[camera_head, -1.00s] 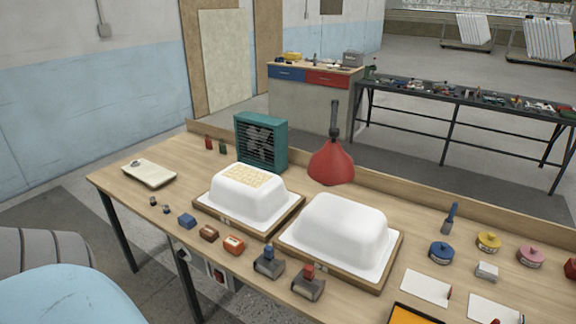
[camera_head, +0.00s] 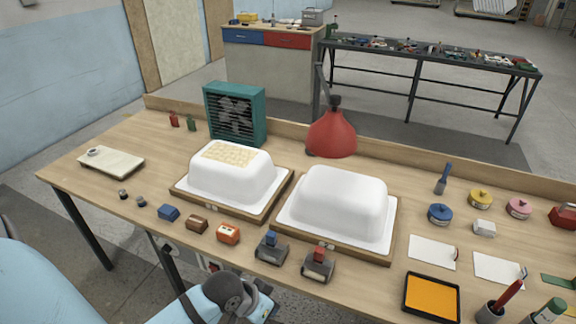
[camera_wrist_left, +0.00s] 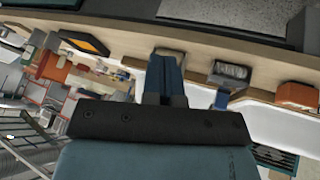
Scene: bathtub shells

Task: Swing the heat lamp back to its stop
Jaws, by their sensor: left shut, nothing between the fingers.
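The heat lamp has a red shade (camera_head: 331,134) on a dark upright arm. It hangs at the bench's back edge, behind the right white tub shell (camera_head: 341,205). The left white tub shell (camera_head: 232,177) has a beige patterned patch on top. My left arm comes in low at the front of the bench, well away from the lamp; its fingertips are not seen in the head view. In the left wrist view my left gripper (camera_wrist_left: 166,72) is shut and empty, near the bench's front edge. The lamp is not recognisable there. My right gripper is not in view.
A teal fan heater (camera_head: 235,113) stands left of the lamp. Small blocks and two stamp-like tools (camera_head: 271,247) line the front edge. An orange tray (camera_head: 431,296), white cards and round tins (camera_head: 440,213) fill the right side.

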